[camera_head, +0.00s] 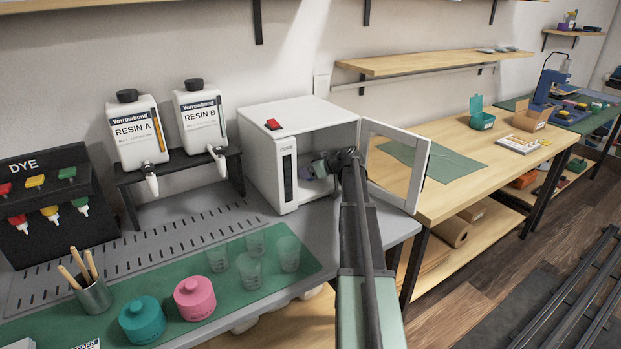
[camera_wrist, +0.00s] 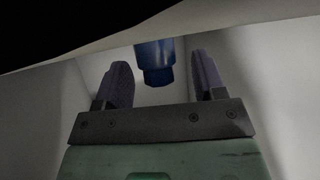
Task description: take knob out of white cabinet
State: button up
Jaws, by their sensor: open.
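The white cabinet (camera_head: 270,165) stands on the grey bench with its door (camera_head: 397,160) swung open to the right. My arm reaches in through the opening, and my gripper (camera_head: 318,168) is inside, partly hidden by the cabinet wall and my arm. In the wrist view my gripper (camera_wrist: 165,82) is open, with its two purple-grey pads apart. A dark blue knob (camera_wrist: 154,62) shows between and slightly beyond the pads, with a visible gap on each side. The knob cannot be made out clearly in the head view.
The open door stands close to the right of my arm. Resin bottles (camera_head: 137,131) on a black stand (camera_head: 128,178) are left of the cabinet. Clear cups (camera_head: 289,253), a pink jar (camera_head: 195,298) and a teal jar (camera_head: 142,320) stand in front. Pale cabinet walls flank my gripper closely.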

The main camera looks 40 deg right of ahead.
jog(key=c, duration=1)
jog(key=shift+r, duration=0.1)
jog(key=shift+s+r+p, duration=0.1)
jog(key=shift+r+p, duration=0.15)
jog(key=shift+p, duration=0.1)
jog(key=r+p, duration=0.7)
jog(key=shift+s+a, duration=0.1)
jog(key=shift+s, duration=0.25)
jog(key=s+a, duration=0.2)
jog(key=s, duration=1.7)
jog(key=shift+f+b, duration=0.3)
jog(key=shift+b, duration=0.05)
